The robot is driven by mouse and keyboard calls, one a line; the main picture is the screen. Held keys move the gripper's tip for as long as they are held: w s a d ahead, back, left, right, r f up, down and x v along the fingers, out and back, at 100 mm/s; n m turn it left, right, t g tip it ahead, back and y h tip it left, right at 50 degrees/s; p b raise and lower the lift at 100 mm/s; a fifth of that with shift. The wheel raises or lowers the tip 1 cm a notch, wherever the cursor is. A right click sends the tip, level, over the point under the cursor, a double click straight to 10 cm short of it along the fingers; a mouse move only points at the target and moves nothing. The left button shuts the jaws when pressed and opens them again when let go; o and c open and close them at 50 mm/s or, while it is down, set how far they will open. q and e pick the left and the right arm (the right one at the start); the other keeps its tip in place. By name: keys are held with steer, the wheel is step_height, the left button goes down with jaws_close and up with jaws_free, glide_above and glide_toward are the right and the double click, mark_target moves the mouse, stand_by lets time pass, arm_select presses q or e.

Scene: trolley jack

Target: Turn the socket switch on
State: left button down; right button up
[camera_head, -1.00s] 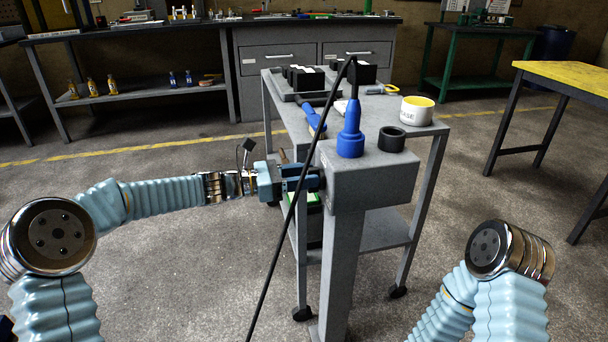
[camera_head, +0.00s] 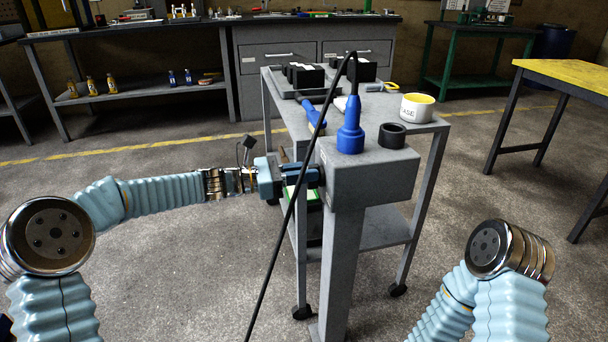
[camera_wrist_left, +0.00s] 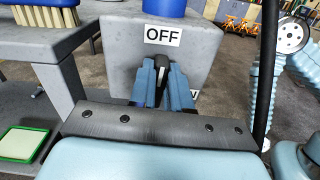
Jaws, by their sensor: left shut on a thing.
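The grey socket box (camera_head: 370,178) stands on a grey post. A blue plug (camera_head: 351,130) with a black cable is in its top. In the left wrist view the box face (camera_wrist_left: 195,62) carries an OFF label (camera_wrist_left: 162,36) above the switch and a second label (camera_wrist_left: 194,93) lower right, mostly hidden by a finger. My left gripper (camera_head: 312,174) is at the box's left face. In the wrist view its blue fingers (camera_wrist_left: 163,75) are closed around the black switch handle (camera_wrist_left: 161,62), which points up toward OFF with a slight tilt. My right gripper is out of view.
The black cable (camera_head: 270,265) hangs in front of my left fingers. A black ring (camera_head: 392,137) sits on the box top. A grey trolley (camera_head: 425,190) with a white tub (camera_head: 417,107) stands right behind. Open floor (camera_head: 190,260) lies at left.

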arm_select(q)
steer(key=m+b, duration=0.4)
steer(key=b, duration=0.1)
steer(key=s+f+m+b, duration=0.1)
steer(key=m+b, duration=0.4)
steer(key=b, duration=0.1)
steer(key=f+m+b, duration=0.1)
steer(key=m+b, duration=0.3)
steer(key=b, duration=0.1)
steer(key=shift+s+d+m+b, duration=0.2)
steer(key=shift+s+m+b, duration=0.1)
steer(key=shift+m, duration=0.1)
steer(key=shift+m+b, duration=1.55)
steer(key=shift+m, duration=0.15)
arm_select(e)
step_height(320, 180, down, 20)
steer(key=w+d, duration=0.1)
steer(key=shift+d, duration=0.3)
arm_select(q)
steer(key=c, duration=1.1)
jaws_free()
steer(key=v, duration=1.3)
steer(key=shift+s+a+p, duration=0.15)
steer(key=shift+a+p, duration=0.2)
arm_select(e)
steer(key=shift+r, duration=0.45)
